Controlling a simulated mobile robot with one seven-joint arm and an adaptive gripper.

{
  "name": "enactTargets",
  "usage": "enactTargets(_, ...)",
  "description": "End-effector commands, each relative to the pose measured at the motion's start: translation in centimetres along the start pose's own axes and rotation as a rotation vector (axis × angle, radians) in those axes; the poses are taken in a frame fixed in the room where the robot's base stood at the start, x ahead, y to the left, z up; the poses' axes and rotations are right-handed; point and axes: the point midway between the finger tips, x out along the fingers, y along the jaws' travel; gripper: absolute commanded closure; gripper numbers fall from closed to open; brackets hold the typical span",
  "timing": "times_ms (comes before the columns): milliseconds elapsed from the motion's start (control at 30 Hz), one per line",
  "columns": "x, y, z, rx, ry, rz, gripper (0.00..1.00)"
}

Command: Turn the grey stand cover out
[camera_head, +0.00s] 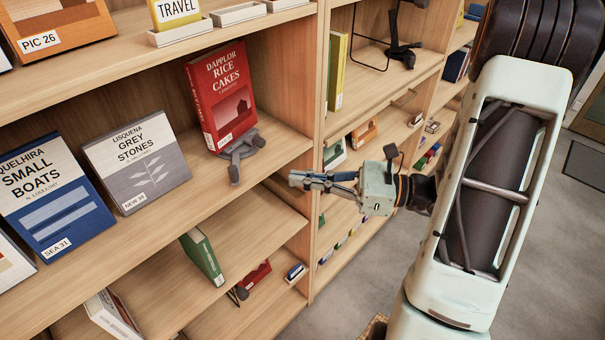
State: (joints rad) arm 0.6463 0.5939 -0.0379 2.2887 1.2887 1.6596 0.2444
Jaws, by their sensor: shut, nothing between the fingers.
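A grey stand (240,155) sits near the front edge of the middle shelf, at the foot of an upright red book (220,100) titled "Dapplor Rice Cakes". The red book's front cover faces out and leans back a little. Most of the stand is hidden behind the book, so I cannot tell how it bears it. My gripper (294,179) is shut and empty, in front of the shelf edge, right of and slightly below the stand. It looks apart from it.
The grey book (137,162) "Grey Stones" and the blue book (50,198) "Small Boats" stand left on the same shelf. A wooden upright (316,130) is close behind my gripper. A green book (202,256) stands on the shelf below. Grey floor is open at right.

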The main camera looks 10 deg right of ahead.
Motion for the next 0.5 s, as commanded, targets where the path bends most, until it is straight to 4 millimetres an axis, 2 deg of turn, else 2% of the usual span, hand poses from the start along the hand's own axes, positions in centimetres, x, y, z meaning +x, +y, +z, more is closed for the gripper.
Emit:
enactTargets(100,2.9,0.2,0.2,0.002,-0.001,0.006,1.00)
enactTargets(300,6.9,0.2,0.2,0.000,0.000,0.006,1.00)
enactTargets(500,9.4,0.1,0.1,-0.001,0.000,0.002,1.00)
